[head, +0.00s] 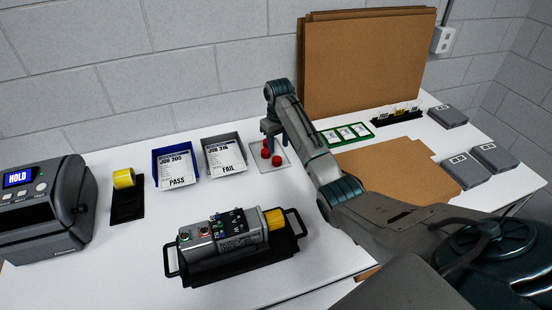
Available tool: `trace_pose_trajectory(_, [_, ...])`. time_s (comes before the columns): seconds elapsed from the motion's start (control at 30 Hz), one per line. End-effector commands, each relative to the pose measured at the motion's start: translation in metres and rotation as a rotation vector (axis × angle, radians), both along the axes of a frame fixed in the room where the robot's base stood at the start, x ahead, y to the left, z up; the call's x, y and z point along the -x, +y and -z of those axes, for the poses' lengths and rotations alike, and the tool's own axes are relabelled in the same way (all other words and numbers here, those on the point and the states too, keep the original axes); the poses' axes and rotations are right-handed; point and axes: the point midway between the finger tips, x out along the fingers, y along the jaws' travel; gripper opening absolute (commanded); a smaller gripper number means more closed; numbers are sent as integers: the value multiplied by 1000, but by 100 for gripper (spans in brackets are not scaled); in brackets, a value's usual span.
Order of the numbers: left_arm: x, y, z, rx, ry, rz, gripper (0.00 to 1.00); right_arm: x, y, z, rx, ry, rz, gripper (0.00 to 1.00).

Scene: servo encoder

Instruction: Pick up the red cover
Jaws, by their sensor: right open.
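Red covers (276,160) sit on a small light plate (259,165) in the middle of the table, right of the FAIL bin. My right gripper (270,140) is over this plate, pointing down, with its fingers just above and beside the red pieces. It is open, and no red piece is visibly held. The gripper and arm partly cover the plate, so I cannot tell exactly how many red pieces are there. My left gripper is not in view.
A silver servo unit with a yellow end lies in a black tray (174,262) in front. Blue PASS (160,160) and grey FAIL (224,156) bins stand left of the plate. A label printer (45,210) is far left. Cardboard sheets (365,60) lean behind my right arm.

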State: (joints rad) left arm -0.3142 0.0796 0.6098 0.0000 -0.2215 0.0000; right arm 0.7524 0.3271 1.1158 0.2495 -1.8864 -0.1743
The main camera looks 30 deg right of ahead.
Motion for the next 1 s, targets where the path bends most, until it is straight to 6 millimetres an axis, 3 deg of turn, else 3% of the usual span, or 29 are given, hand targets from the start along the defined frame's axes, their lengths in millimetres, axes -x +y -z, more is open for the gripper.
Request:
trace_pose_trajectory(0.37, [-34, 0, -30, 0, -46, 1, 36, 0, 4, 39, -2, 4, 0, 42])
trace_pose_trajectory(0.53, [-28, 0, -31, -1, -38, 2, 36, 0, 4, 59, 0, 1, -1, 42])
trace_pose_trajectory(0.77, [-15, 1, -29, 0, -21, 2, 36, -1, 3, 62, 1, 0, -1, 42])
trace_pose_trajectory(0.93, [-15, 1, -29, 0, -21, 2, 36, -1, 3, 61, 0, 0, -1, 12])
trace_pose_trajectory(1.0, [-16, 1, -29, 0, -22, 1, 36, -1, 3, 61, 0, 0, -1, 9])
